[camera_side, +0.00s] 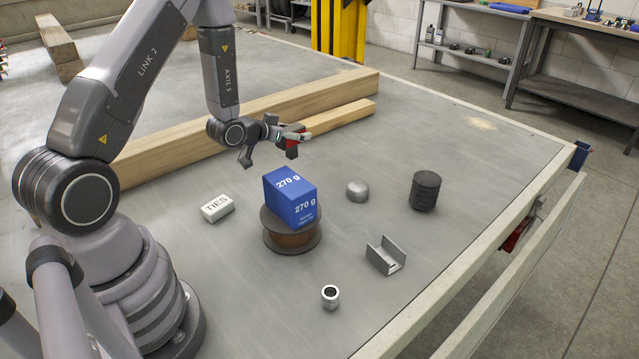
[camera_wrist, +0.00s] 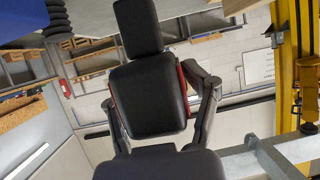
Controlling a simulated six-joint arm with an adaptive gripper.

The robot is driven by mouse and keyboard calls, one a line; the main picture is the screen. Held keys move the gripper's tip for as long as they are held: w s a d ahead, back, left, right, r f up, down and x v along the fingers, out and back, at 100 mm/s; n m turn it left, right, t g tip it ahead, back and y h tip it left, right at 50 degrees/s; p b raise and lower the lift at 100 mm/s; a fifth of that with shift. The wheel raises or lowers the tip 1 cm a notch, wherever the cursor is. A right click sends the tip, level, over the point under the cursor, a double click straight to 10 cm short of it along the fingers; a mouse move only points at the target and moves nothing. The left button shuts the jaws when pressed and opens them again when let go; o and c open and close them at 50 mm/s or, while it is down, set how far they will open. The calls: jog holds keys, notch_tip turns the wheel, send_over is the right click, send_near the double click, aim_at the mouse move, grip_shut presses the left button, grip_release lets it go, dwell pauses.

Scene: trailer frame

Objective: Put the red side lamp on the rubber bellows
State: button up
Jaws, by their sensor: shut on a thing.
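The red side lamp (camera_side: 292,150) is held in the air by my gripper (camera_side: 293,138), above and behind the blue box. In the wrist view the gripper's dark pad covers most of the lamp, and only thin red edges (camera_wrist: 183,92) show beside it. My gripper is shut on the lamp. The rubber bellows (camera_side: 425,190) is a black ribbed cylinder standing upright on the table, to the right of and apart from the gripper. Its top looks bare.
A blue 270 g box (camera_side: 289,196) sits on a brown spool (camera_side: 292,240). A TIES box (camera_side: 217,208), a rounded grey piece (camera_side: 357,191), a metal channel (camera_side: 385,256) and a metal ring (camera_side: 330,296) lie around. Timber beams (camera_side: 240,118) lie behind.

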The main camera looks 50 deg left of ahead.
jog(key=w+d+r+h, duration=0.1)
jog(key=w+d+r, duration=0.35)
jog(key=d, duration=0.55)
jog(key=w+d+r, duration=0.4)
jog(key=w+d, duration=0.2)
jog(key=d, duration=0.4)
send_over(433, 174)
jog(key=shift+m, duration=0.4)
notch_tip(433, 174, down, 10)
jog(key=shift+a+r, duration=0.1)
jog(key=shift+w+f, duration=0.1)
jog(key=shift+f, duration=1.6)
jog(key=shift+f, duration=0.1)
jog(key=o, duration=1.3)
